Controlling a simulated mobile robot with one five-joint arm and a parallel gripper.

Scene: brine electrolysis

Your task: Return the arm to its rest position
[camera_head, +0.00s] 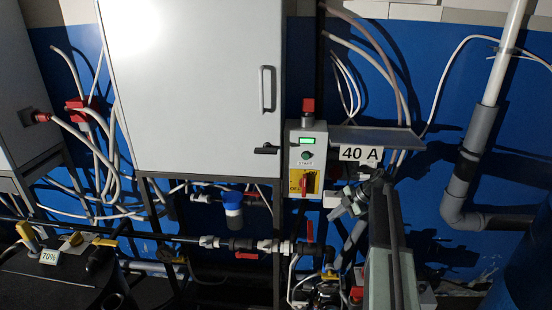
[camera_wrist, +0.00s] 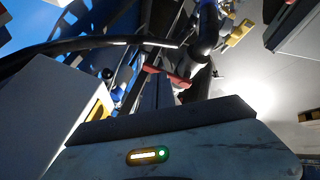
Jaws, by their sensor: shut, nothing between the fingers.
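My arm (camera_head: 385,255) rises at the lower right of centre in the head view, its grey link upright. My gripper (camera_head: 342,211) is at its upper end, small and partly lost against the pipes behind it. It is shut and empty. It appears in front of the wall just below the control box (camera_head: 307,160) and the 40 A label (camera_head: 360,154); I cannot tell whether it touches anything. The wrist view is tilted and does not clearly show the fingertips.
A large grey cabinet (camera_head: 195,85) stands left of the control box. A pipe with red-handled valves (camera_head: 245,245) runs below it. A thick grey pipe (camera_head: 475,150) is at the right. A black tank (camera_head: 55,280) marked 70% is at lower left. Pale floor (camera_wrist: 250,85) shows in the wrist view.

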